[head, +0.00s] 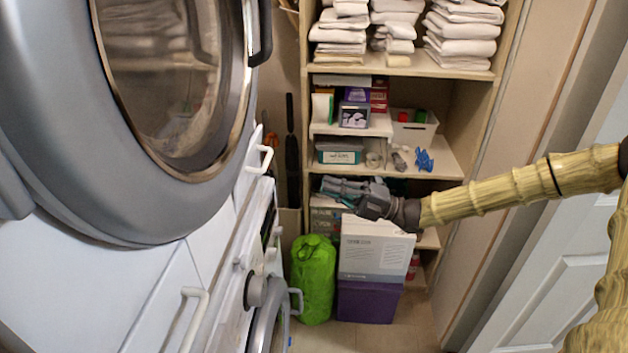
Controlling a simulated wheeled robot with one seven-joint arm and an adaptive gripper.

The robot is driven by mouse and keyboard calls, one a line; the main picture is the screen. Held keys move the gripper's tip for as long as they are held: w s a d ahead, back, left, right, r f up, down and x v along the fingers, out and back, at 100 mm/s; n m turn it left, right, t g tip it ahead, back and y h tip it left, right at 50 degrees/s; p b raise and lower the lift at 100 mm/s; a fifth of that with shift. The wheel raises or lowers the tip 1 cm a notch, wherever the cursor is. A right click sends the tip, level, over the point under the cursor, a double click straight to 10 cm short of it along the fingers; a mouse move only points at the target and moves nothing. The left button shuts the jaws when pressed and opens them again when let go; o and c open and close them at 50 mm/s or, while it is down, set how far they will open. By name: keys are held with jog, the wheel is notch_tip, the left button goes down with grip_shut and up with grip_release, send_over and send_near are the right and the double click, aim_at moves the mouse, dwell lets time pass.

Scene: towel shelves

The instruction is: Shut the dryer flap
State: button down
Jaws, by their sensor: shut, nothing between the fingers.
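The dryer flap (75,150) is a large round grey door with a dark glass pane (165,70). It fills the upper left of the head view, close to the camera. A dark handle (262,32) is at its right edge. The flap juts out in front of the white machine front (165,300); how far it stands open I cannot tell. My gripper (328,186) is shut and empty. It points left, in front of the lower shelves, to the right of and below the flap, and apart from it in the picture.
A second machine with a round door (272,325) is below. Wooden shelves (480,80) hold towels and boxes. A green bag (313,280), a white box (375,252) and a purple box (367,302) stand low. A white door (535,290) is at right.

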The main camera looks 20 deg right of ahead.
jog(key=p, duration=0.4)
send_near(250, 157)
jog(key=shift+x, duration=1.2)
jog(key=shift+w+a+r+g+h+p, duration=0.15)
jog(key=shift+w+a+r+h+p, duration=0.05)
jog(key=shift+a+r+h+p, duration=0.2)
jog(key=shift+w+a+r+g+h+p, duration=0.2)
jog(key=shift+a+r+p, duration=0.2)
jog(key=shift+a, duration=0.15)
jog(key=shift+f, duration=0.1)
jog(key=shift+d, duration=0.1)
